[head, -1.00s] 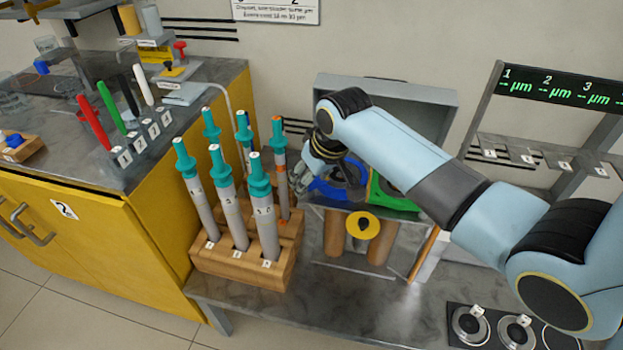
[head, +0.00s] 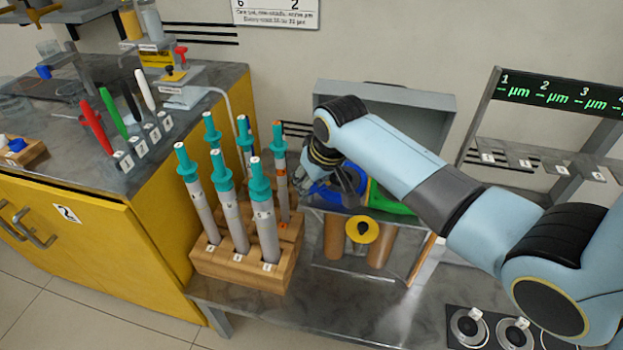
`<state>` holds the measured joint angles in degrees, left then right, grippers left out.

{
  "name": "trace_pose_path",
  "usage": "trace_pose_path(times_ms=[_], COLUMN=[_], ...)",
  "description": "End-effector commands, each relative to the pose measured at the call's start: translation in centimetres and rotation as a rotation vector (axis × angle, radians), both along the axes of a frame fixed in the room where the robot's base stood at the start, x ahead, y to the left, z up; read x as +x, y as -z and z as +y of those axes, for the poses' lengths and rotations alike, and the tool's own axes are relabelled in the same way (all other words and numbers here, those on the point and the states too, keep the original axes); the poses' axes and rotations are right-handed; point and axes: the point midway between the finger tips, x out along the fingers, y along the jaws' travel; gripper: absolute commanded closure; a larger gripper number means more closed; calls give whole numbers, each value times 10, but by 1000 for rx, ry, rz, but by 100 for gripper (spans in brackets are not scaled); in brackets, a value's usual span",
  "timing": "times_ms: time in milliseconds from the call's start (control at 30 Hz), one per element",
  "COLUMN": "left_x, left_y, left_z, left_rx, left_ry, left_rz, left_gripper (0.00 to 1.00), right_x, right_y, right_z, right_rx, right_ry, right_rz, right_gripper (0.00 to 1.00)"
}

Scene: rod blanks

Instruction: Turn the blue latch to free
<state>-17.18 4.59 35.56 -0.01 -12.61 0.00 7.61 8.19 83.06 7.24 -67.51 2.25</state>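A blue latch part (head: 322,191) sits at the front of the grey box in the middle of the bench, beside a green part (head: 385,199). My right gripper (head: 340,180) comes in from the right and is at the blue part, covering some of it. The gripper is dark and small here, and I cannot tell whether its fingers are open or shut, or whether they touch the blue part. My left gripper does not show.
A wooden rack (head: 245,268) with several teal-capped rods stands close left of the grey box (head: 420,101). A yellow disc with a black knob (head: 362,229) is below the latch. A yellow cabinet (head: 90,260) is at left, a display frame (head: 560,98) at right.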

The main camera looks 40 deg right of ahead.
Motion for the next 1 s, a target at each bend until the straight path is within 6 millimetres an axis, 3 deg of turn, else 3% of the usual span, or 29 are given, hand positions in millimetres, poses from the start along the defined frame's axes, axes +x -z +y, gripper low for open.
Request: trace_pose_path(times_ms=[433,1000], left_x=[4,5], left_y=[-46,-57], left_z=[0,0], left_rx=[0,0], left_ry=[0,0], left_rz=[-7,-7], left_gripper=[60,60], right_x=[0,2], right_y=[-4,0], right_z=[3,3], right_rx=[1,0], right_ry=[347,750], right_rz=[2,0], right_gripper=[100,100])
